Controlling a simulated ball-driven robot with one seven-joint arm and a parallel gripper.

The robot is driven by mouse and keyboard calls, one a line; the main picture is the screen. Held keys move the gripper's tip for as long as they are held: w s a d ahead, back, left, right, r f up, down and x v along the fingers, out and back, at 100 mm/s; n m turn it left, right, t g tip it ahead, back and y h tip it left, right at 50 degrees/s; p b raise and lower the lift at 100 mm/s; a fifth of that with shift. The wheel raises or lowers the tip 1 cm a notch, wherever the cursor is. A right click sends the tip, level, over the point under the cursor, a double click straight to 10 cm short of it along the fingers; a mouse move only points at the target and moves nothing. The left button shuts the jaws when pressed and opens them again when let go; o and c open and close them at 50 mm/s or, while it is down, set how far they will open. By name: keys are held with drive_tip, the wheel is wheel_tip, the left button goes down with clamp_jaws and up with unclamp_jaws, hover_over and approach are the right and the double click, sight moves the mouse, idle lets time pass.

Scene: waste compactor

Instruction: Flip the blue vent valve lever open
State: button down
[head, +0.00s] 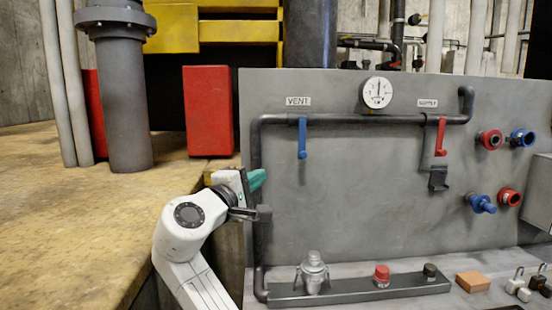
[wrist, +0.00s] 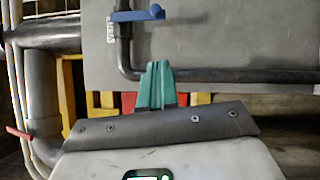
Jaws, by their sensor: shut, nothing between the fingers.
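The blue vent valve lever (head: 302,138) hangs straight down from the dark pipe under the VENT label (head: 298,101) in the head view. In the wrist view, the blue lever (wrist: 137,15) shows at the top, lying sideways in that rolled picture. My gripper (head: 258,179) is to the left of the lever and lower, in front of the panel's left edge. Its teal fingers are together and empty, and apart from the lever. In the wrist view my gripper (wrist: 156,85) points up the picture, with the lever beyond the fingertips.
A red supply lever (head: 440,137) hangs on the pipe's right, above a dark bracket (head: 438,178). A gauge (head: 377,92) sits between the valves. Red and blue couplings are at the right. Several fittings stand on the ledge (head: 360,290). The panel face around the blue lever is clear.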

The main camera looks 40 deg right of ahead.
drive_tip(key=shift+r, duration=0.1)
drive_tip(key=shift+w, duration=0.1)
drive_tip(key=p, duration=0.3)
approach(303, 139)
wheel_tip(303, 139, down, 4)
drive_tip(key=w+d, duration=0.2)
drive_tip(key=w, duration=0.1)
drive_tip(key=shift+s+d+r, duration=0.2)
drive_tip(key=shift+s+d, duration=0.15)
drive_tip(key=shift+d, duration=0.4)
drive_tip(key=shift+d, duration=0.15)
drive_tip(key=shift+s+d+f+n, duration=0.15)
drive_tip(key=shift+s+n, duration=0.05)
drive_tip(key=shift+n, duration=0.2)
